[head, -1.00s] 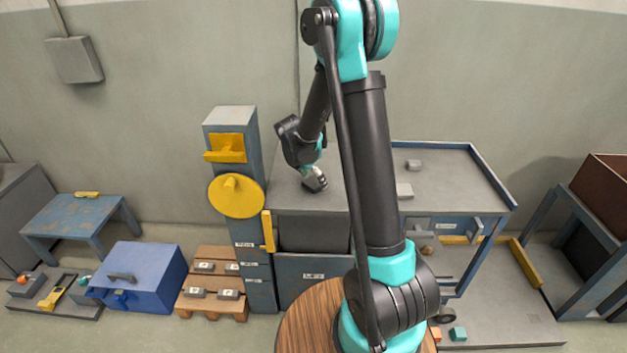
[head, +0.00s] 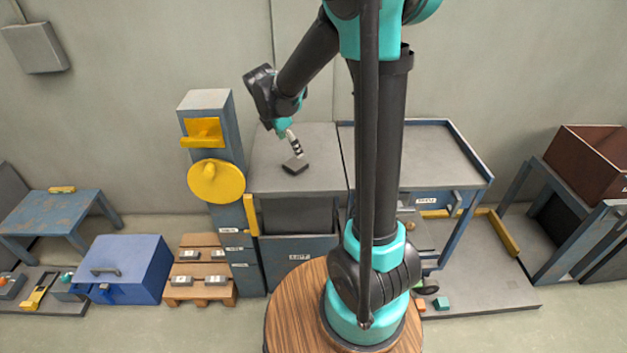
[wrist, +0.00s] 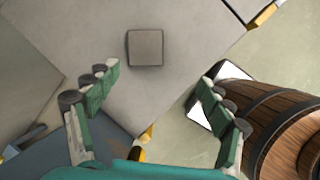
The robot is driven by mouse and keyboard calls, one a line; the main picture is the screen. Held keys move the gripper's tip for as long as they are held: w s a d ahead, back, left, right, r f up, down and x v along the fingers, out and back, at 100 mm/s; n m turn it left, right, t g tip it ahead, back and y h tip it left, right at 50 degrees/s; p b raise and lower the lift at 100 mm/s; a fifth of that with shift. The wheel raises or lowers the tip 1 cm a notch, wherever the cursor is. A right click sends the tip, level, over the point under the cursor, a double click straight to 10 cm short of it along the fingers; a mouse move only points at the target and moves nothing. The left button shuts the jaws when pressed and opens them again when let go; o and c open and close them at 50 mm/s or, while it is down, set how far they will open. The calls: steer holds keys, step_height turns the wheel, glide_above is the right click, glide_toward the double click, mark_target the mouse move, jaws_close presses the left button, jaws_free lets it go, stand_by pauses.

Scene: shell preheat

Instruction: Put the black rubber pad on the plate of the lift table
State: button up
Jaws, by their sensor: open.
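The black rubber pad (head: 295,166) is a small dark grey square block lying flat on the plate (head: 258,178) of the lift table, a grey top above a dark skirt. In the wrist view the pad (wrist: 146,47) rests wholly on the grey plate (wrist: 185,40), away from its edges. My gripper (head: 294,145) is over the pad. In the wrist view my gripper (wrist: 161,82) has its two fingers spread wide with nothing between them, and the pad shows past the fingertips, apart from them.
A post (head: 213,140) with a yellow wheel (head: 216,181) stands at the plate's left. A rimmed table (head: 440,150) adjoins on the right, partly hidden by my arm. A blue chest (head: 122,270) and a pallet (head: 185,292) with grey blocks are at left. The plate around the pad is clear.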

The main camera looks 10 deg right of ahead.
steer(key=s+d+f+m+y, duration=0.1)
steer(key=s+d+f+m, duration=0.1)
steer(key=s+m, duration=0.5)
steer(key=s+d+f+m+t+y, duration=0.1)
steer(key=s+d+f+m, duration=0.1)
steer(key=s+m, duration=0.5)
steer(key=s+d+f+m+y, duration=0.1)
steer(key=s+d+f+m, duration=0.1)
steer(key=s+m, duration=0.6)
steer(key=shift+s+d+t, duration=0.3)
steer(key=shift+s, duration=0.1)
